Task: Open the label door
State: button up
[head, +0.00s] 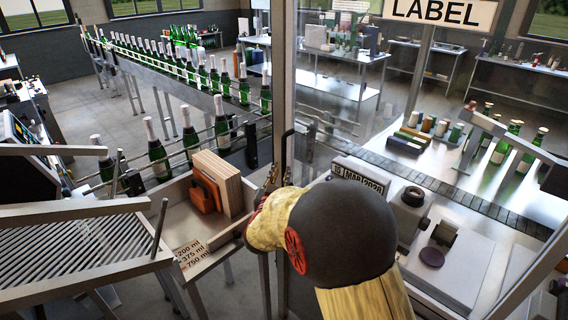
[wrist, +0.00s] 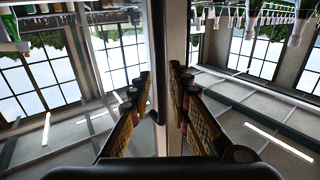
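The label door is a glass panel under the LABEL sign (head: 436,12), with a pale metal upright frame (head: 283,60) at its left edge. A black bar handle (head: 287,142) stands on that frame; its lower part is hidden behind my gripper in the head view. My gripper (head: 269,184) is at the handle's lower end. In the wrist view my gripper (wrist: 160,78) has its two fingers apart, with the frame (wrist: 176,30) and the black handle (wrist: 157,65) between them. The handle lies nearer the left finger, and contact is unclear. The door looks closed.
A ribbed rack (head: 80,245) stands at lower left. Bottles line a conveyor (head: 180,75) behind. A labelling machine (head: 445,240) is behind the glass at right.

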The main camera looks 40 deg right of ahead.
aim_at(284, 165)
jog(key=shift+x, duration=2.65)
jog(key=shift+c, duration=1.4)
grip_shut()
